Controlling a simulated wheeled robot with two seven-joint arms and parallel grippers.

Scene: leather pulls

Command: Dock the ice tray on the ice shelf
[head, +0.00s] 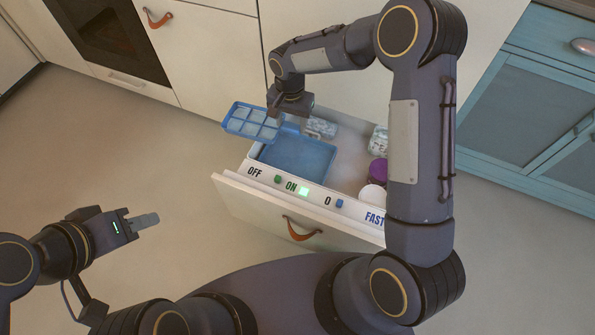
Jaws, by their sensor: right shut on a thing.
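The blue ice tray (250,122), with pale square compartments, is held by my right gripper (280,116), which is shut on its right end. The tray hangs over the back left corner of the open drawer, slightly tilted in the picture. A flat blue shelf (300,160) with a raised rim lies in the drawer's left part and looks like the ice shelf. It is bare, and the tray is up and left of it. My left gripper (143,222) is out over the floor at the left, holding nothing visible; its finger gap cannot be made out.
The open drawer's front (270,207) has labels OFF, ON, 0 and FAST and a leather pull (302,229). Frosty packs (320,127) and a purple tub (377,172) sit in its back and right. My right arm hides the right side. The floor at left is clear.

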